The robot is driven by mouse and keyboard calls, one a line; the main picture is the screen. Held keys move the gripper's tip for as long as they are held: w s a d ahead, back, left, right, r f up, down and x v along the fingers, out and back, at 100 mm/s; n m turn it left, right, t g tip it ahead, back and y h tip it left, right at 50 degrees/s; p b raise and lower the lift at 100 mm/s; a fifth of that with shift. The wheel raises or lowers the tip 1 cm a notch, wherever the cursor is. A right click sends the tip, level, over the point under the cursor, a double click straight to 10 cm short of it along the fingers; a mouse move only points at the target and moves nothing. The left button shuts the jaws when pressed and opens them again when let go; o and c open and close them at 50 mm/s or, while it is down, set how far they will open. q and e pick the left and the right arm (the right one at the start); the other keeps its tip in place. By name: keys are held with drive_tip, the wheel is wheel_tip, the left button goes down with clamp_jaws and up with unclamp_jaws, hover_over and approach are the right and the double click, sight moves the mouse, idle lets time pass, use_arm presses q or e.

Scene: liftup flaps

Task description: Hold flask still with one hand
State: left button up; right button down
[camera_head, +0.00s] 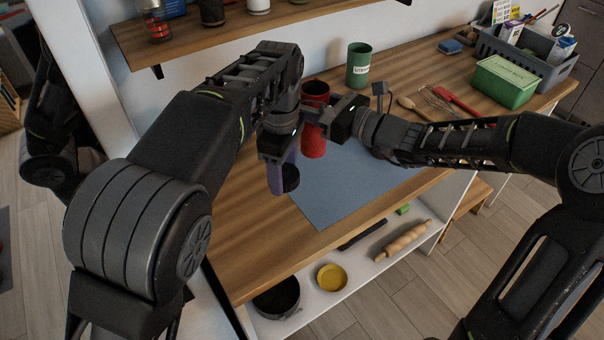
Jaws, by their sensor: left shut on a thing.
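A red cylindrical flask (314,145) with a dark top stands upright at the back edge of the blue-grey mat. My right gripper (318,124) reaches in from the right and overlaps the flask's middle. Its fingers are partly hidden, so I cannot tell whether it grips the flask. My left gripper (281,172) is in front and to the left of the flask, pointing down. It is shut on a small black round thing (291,179), which is apart from the flask. The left wrist hides part of the area behind it.
A green utensil pot (358,66) stands behind. A wooden spoon (412,107), a whisk, a green box (504,80) and a grey crate (548,68) are to the right. A shelf (230,35) hangs above.

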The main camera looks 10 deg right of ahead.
sight(304, 137)
drive_tip(key=shift+s+d+r, duration=0.1)
drive_tip(key=shift+s, duration=0.05)
drive_tip(key=shift+f, duration=2.9)
drive_tip(key=shift+f, duration=0.1)
drive_tip(key=shift+f, duration=2)
drive_tip(key=shift+f, duration=0.1)
drive_tip(key=c, duration=0.6)
unclamp_jaws()
drive_tip(key=shift+f, duration=0.1)
